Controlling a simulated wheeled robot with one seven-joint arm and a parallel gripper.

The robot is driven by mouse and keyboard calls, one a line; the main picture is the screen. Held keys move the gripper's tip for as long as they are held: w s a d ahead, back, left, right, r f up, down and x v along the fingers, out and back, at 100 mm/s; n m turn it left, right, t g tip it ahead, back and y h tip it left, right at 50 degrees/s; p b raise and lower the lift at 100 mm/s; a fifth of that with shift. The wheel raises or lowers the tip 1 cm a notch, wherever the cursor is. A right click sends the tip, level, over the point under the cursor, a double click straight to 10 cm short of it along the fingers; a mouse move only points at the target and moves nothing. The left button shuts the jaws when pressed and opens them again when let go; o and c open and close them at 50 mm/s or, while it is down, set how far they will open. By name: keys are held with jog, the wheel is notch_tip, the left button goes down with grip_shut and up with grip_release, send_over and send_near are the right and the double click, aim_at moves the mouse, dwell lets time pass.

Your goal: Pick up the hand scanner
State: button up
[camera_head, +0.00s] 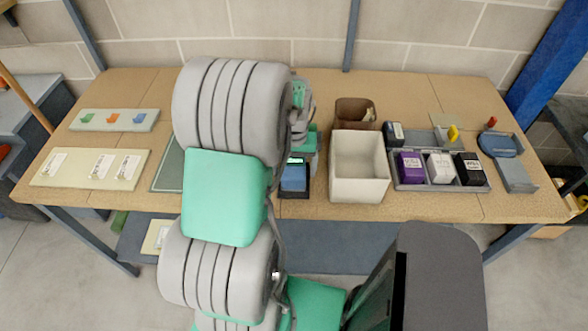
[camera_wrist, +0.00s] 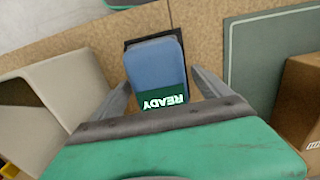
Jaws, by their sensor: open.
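The hand scanner (camera_head: 294,177) looks like a blue block with a dark green screen end. It stands on a black base on the table, right of my arm. In the wrist view the scanner (camera_wrist: 155,65) shows its lit word READY, upside down. My gripper (camera_wrist: 160,90) is open, with one finger on each side of the scanner. The fingers look apart from it; their height above it is hard to tell. In the head view my gripper is partly hidden by my own arm.
A white open bin (camera_head: 358,190) stands close right of the scanner, with a brown bin (camera_head: 355,111) behind. A grey tray (camera_head: 437,187) holds several ink-like boxes. A green mat (camera_wrist: 265,50) and a cardboard box (camera_wrist: 300,100) lie on the other side.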

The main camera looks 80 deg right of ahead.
jog(key=shift+f, duration=0.25)
jog(key=shift+c, duration=0.5)
jog(key=c, duration=1.7)
